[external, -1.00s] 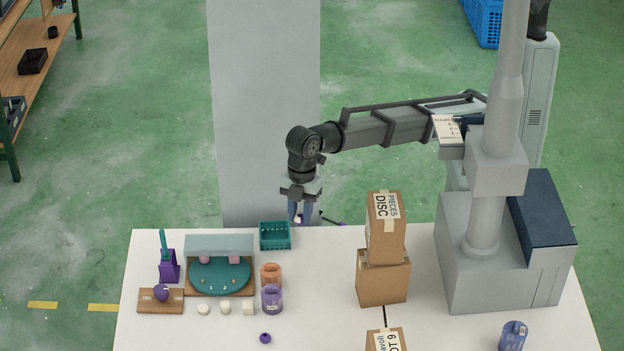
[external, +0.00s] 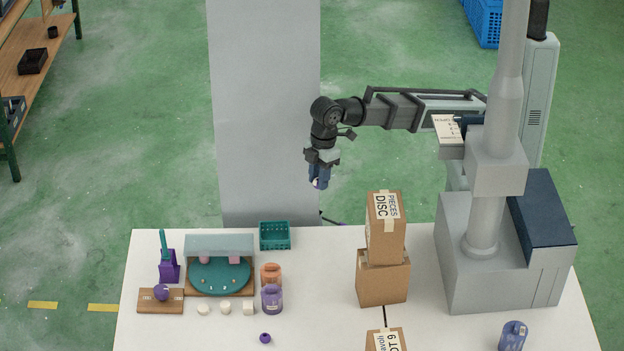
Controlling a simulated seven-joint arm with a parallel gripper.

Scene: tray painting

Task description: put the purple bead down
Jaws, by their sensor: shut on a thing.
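My gripper (external: 319,178) is high in the air, behind the table's far edge and to the left of the box stack. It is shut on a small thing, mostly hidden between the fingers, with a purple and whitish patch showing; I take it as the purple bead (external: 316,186). Another small purple bead (external: 265,338) lies on the table near the front.
A teal tray (external: 219,274) stands on the table (external: 325,300), with a green basket (external: 274,236), an orange jar (external: 271,274) and a purple jar (external: 271,298) beside it. Stacked cardboard boxes (external: 383,278) stand right of centre. The table between jars and boxes is clear.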

